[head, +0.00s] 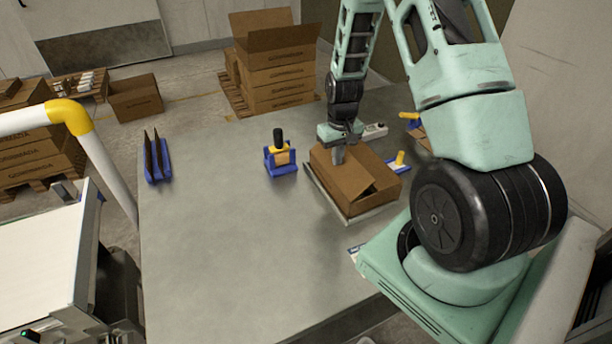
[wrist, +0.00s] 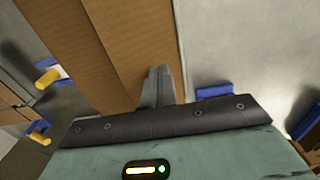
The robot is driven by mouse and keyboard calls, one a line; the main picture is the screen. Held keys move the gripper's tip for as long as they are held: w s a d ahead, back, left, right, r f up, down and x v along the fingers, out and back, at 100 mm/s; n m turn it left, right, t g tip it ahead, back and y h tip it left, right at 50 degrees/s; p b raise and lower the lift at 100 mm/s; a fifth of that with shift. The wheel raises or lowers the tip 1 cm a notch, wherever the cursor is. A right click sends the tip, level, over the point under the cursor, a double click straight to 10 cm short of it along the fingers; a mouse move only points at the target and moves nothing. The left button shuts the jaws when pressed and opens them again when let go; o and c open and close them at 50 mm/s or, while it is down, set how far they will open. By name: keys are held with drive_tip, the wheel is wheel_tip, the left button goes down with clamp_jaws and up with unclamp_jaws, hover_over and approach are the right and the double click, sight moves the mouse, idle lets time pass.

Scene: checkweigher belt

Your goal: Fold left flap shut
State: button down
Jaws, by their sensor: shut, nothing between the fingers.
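A brown cardboard box (head: 347,196) sits on a pale low plate (head: 380,214) on the grey table. Its top flaps (head: 345,176) lie mostly folded over, and the flap edge nearer the camera stands a little raised with a dark gap under it. My gripper (head: 338,156) points down at the box's far left top edge, its fingers shut and empty. In the wrist view my gripper (wrist: 160,85) is over the brown cardboard (wrist: 130,40), close to the box's edge. I cannot tell whether the fingertips touch the flap.
A blue stand with a tape roll and black handle (head: 280,158) is left of the box. A blue holder with dark upright sheets (head: 157,160) stands at the table's left. Blue-and-yellow clamps (head: 398,162) are right of the box. The table (head: 220,230) is clear in front.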

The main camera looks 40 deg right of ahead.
sight(345, 159)
drive_tip(key=shift+s+d+f+b, duration=0.15)
drive_tip(key=shift+d+f+b, duration=0.35)
drive_tip(key=shift+f, duration=0.2)
drive_tip(key=shift+s+d+f+b, duration=0.15)
drive_tip(key=shift+d+f+b, duration=0.2)
drive_tip(key=shift+d+f, duration=0.3)
drive_tip(key=shift+s+d+f, duration=0.25)
drive_tip(key=shift+s+f, duration=0.05)
drive_tip(key=shift+f, duration=0.1)
drive_tip(key=shift+b, duration=0.3)
drive_tip(key=shift+s, duration=0.1)
drive_tip(key=r+p, duration=0.3)
drive_tip(key=r, duration=0.2)
drive_tip(key=r+p, duration=0.2)
drive_tip(key=shift+w+r+p, duration=0.15)
drive_tip(key=shift+w+p, duration=0.1)
drive_tip(key=shift+p, duration=0.05)
